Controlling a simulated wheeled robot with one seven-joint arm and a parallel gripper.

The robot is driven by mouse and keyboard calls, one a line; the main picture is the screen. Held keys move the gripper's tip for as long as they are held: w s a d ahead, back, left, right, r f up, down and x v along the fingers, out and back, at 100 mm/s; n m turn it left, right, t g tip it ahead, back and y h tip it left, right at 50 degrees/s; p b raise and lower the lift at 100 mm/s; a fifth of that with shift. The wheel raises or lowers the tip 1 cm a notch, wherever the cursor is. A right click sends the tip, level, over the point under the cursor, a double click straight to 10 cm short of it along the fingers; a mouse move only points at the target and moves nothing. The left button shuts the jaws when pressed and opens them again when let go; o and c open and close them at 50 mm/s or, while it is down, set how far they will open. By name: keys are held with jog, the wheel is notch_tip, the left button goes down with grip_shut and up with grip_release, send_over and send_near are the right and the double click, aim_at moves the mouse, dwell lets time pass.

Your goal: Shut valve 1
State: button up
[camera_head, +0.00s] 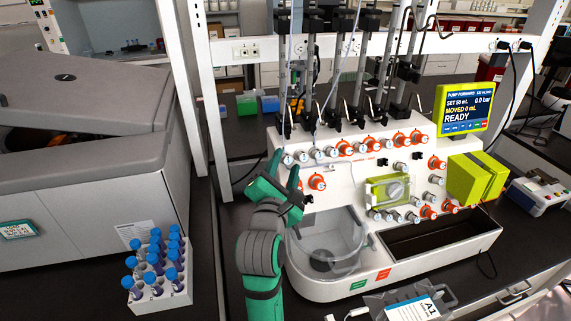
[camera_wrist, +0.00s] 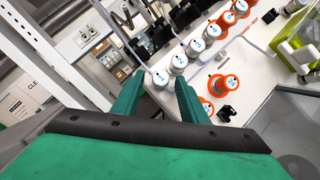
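Valve 1 (camera_wrist: 160,78) is a round white knob with the number 1 on its face, at the left end of the upper valve row. It also shows in the head view (camera_head: 288,160). My gripper (camera_wrist: 160,82) is open, with its two green fingers apart. In the wrist view, the knob appears between the fingertips; contact cannot be told. In the head view, my gripper (camera_head: 285,169) is at the left end of the row, just in front of the knob. Valve 2 (camera_wrist: 179,63) is a white knob close to the right fingertip.
The cell processor (camera_head: 330,187) has more white and orange knobs to the right. An orange knob (camera_head: 317,181) sits below the row, near my gripper. A clear bowl (camera_head: 328,236) is below. A rack of blue-capped tubes (camera_head: 160,295) stands at left. A screen (camera_head: 464,108) reads READY.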

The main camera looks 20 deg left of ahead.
jog(key=shift+c, duration=0.4)
jog(key=shift+d, duration=0.1)
grip_shut()
